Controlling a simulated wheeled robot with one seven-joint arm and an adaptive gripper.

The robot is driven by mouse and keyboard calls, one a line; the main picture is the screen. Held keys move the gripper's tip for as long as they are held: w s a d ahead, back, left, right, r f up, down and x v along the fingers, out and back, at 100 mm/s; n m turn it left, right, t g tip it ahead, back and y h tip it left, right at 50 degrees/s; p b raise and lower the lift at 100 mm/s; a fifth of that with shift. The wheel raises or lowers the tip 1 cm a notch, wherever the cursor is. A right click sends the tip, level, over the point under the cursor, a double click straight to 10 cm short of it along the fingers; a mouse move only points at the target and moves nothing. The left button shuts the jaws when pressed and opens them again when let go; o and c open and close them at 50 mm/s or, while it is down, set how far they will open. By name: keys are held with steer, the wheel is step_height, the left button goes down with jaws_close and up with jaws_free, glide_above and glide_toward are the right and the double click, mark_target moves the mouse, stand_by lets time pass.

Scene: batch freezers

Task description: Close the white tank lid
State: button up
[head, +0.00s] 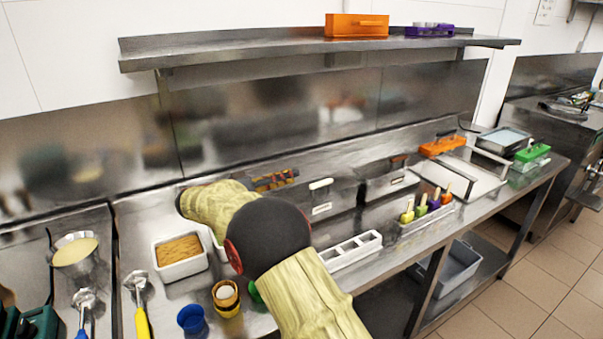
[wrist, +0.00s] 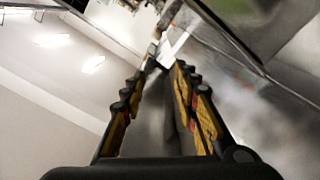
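A steel tank (head: 340,198) stands against the back of the counter, with a white label on its front. A white handle (head: 321,184) shows at its top edge; how far its lid is open is not clear from here. My gripper (head: 292,177) reaches in from the left, just left of the tank and behind my arm, with its fingers pointing right. In the wrist view my gripper (wrist: 167,62) has its two fingers apart, with nothing clearly held between them.
A second steel tank (head: 385,188) with a brown handle stands to the right. A white compartment tray (head: 352,250) and a popsicle rack (head: 430,215) lie in front. A food tub (head: 180,268), blue cup (head: 191,319) and yellow cup (head: 227,305) crowd the left. A shelf (head: 250,45) hangs above.

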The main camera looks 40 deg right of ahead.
steer(key=shift+w+a, duration=0.15)
steer(key=shift+a, duration=0.95)
steer(key=s+a+r+n+y+p, duration=0.1)
steer(key=s+n+y, duration=0.15)
steer(key=s, duration=0.25)
steer(key=s+a+n+t+y+p, duration=0.1)
steer(key=s+y, duration=0.2)
steer(key=s, duration=0.3)
steer(key=s+a+r+n+y+p, duration=0.1)
steer(key=s+a+n+y, duration=0.15)
steer(key=s, duration=0.25)
steer(key=s+a+f+n+t+y+p, duration=0.2)
steer(key=s+a+n+t+y, duration=0.3)
steer(key=s+a+y, duration=0.5)
steer(key=s+a+f+t, duration=0.1)
steer(key=s+a, duration=0.6)
steer(key=s, duration=0.2)
steer(key=shift+a+f+n+p, duration=0.3)
steer(key=shift+a+f+p, duration=0.05)
steer(key=shift+a, duration=0.05)
